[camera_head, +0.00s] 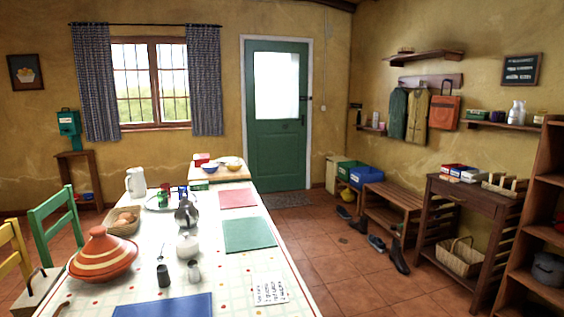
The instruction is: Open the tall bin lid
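A narrow, cream-coloured upright thing (332,172) stands against the back wall, just right of the green door; it may be the tall bin, but it is too small and far off to make out its lid. My gripper is not in view.
A long table with a dotted cloth (221,287) fills the lower left, holding a striped tagine (103,255), jugs and mats. Shoes (398,257) lie by a wooden bench (388,199) at right. The tiled floor (316,245) between is mostly clear.

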